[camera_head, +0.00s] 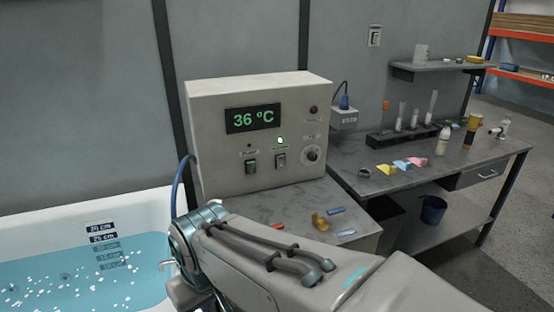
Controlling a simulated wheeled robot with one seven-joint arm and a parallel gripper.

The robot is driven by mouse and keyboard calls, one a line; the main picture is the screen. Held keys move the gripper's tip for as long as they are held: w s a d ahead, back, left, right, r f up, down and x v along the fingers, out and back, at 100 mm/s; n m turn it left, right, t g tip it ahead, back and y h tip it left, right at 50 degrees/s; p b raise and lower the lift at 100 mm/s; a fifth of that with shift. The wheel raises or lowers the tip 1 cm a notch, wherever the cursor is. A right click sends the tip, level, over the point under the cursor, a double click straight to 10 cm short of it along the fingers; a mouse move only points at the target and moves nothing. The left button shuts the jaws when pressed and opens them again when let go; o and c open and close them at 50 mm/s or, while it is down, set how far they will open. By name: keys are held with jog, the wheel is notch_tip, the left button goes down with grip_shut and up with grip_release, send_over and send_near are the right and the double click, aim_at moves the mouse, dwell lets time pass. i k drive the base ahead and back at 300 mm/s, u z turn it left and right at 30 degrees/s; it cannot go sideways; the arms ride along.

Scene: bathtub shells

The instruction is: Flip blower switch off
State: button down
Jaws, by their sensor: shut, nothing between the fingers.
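A beige control box (226,185) stands on a grey bench against the wall, with a display (253,118) reading 36 °C. Its front has a left rocker switch (251,166) under a dark indicator and a right rocker switch (280,160) under a lit green indicator (280,140). The labels above the switches are too small to read, so I cannot tell which one is the blower. My arm crosses the lower middle, with a joint in front of the box's lower left corner. My gripper's fingers do not show.
A bathtub (140,213) with blue water is at the left. A knob (312,155) sits right of the switches. Small coloured pieces lie on the bench (290,206) before the box. A workbench (440,176) with a tube rack (402,136) stands at the right.

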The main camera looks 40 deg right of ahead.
aim_at(280, 159)
jog(key=z, duration=1.25)
